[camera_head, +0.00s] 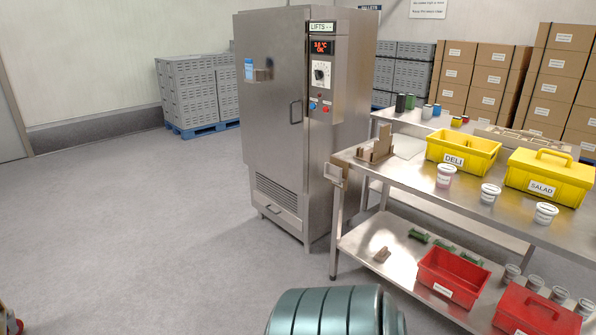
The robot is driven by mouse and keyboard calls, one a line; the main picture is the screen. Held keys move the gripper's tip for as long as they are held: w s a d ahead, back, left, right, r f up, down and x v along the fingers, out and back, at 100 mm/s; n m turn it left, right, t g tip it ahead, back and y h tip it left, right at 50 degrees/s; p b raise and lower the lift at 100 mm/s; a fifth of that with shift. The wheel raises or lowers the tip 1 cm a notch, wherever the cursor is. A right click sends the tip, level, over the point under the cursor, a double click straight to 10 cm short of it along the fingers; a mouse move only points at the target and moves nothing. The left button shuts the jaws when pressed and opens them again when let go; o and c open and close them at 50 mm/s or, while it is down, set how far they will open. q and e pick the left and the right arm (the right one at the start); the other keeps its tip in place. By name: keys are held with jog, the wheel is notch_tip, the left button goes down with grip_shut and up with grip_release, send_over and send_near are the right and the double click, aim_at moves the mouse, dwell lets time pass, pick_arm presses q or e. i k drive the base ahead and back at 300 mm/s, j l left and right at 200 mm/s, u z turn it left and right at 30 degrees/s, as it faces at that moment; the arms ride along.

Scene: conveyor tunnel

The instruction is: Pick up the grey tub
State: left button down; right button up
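Several small tubs with grey lids (535,283) stand in a row on the lower shelf, at the right beside the red crates. Small greyish pots (427,112) also stand on the table behind. I cannot tell which of these is the grey tub. Neither of my grippers is in view.
The steel table (345,157) holds yellow crates marked DELI (453,159) and SALAD (541,188). Red crates (440,290) sit on its lower shelf (358,240). A steel cabinet (275,125) stands left of the table.

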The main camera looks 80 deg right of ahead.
aim_at(489, 195)
jog(key=z, duration=3.7)
